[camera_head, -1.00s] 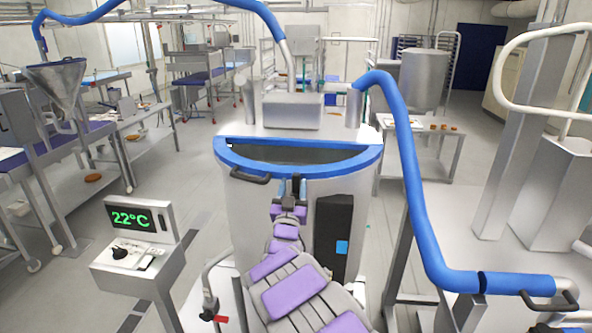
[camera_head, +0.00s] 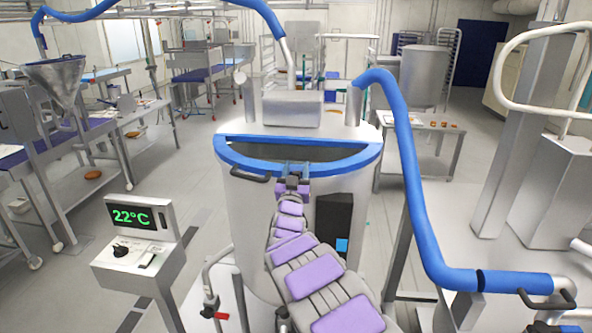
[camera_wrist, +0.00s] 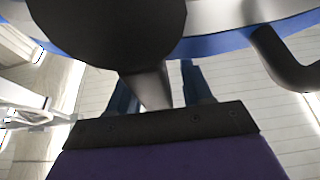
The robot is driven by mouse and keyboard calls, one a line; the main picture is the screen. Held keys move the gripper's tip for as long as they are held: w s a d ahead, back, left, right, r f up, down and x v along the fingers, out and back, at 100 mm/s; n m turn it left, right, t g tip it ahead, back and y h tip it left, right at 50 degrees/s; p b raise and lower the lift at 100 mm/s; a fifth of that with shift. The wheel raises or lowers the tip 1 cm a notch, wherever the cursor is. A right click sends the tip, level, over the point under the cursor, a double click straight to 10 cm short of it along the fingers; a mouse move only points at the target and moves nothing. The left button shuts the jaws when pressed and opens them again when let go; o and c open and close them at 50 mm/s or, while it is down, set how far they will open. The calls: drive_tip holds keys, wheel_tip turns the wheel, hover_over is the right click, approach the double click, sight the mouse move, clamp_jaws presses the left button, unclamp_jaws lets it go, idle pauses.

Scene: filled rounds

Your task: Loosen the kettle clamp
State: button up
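The kettle (camera_head: 252,215) is a big steel drum with a blue rim (camera_head: 240,160) and a half-open top. In the wrist view, a dark round knob (camera_wrist: 105,30) on a metal stem (camera_wrist: 148,88) looms close to the camera; it looks like the clamp's handle, but I cannot be sure. My gripper (camera_head: 294,169) is in front of the kettle, just below the rim. In the wrist view its two blue fingers (camera_wrist: 160,85) stand apart. The stem appears between them, near the left finger, with a gap to the right finger. Contact cannot be told.
A dark curved handle (camera_wrist: 283,62) is right of the fingers in the wrist view. A dark handle (camera_head: 250,177) sticks out of the kettle's left front. A 22°C control stand (camera_head: 140,245) is at the left, a blue pipe (camera_head: 415,190) at the right.

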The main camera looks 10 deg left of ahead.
clamp_jaws()
idle(0.3)
drive_tip(key=shift+s+d+f+m+g+h+b, duration=0.1)
drive_tip(key=shift+d+m+h+b, duration=0.55)
drive_tip(key=shift+m, duration=0.5)
drive_tip(key=shift+w+d+f+m+g+h+b, duration=0.1)
drive_tip(key=shift+d+m+h+b, duration=0.4)
drive_tip(key=shift+m+b, duration=0.45)
drive_tip(key=shift+s+d+f+m+g+h+b, duration=0.1)
drive_tip(key=shift+d+m+h+b, duration=0.45)
drive_tip(key=shift+m, duration=0.75)
drive_tip(key=shift+o, duration=0.4)
unclamp_jaws()
drive_tip(key=shift+s+f, duration=0.1)
drive_tip(key=b+v, duration=0.1)
drive_tip(key=v, duration=1.6)
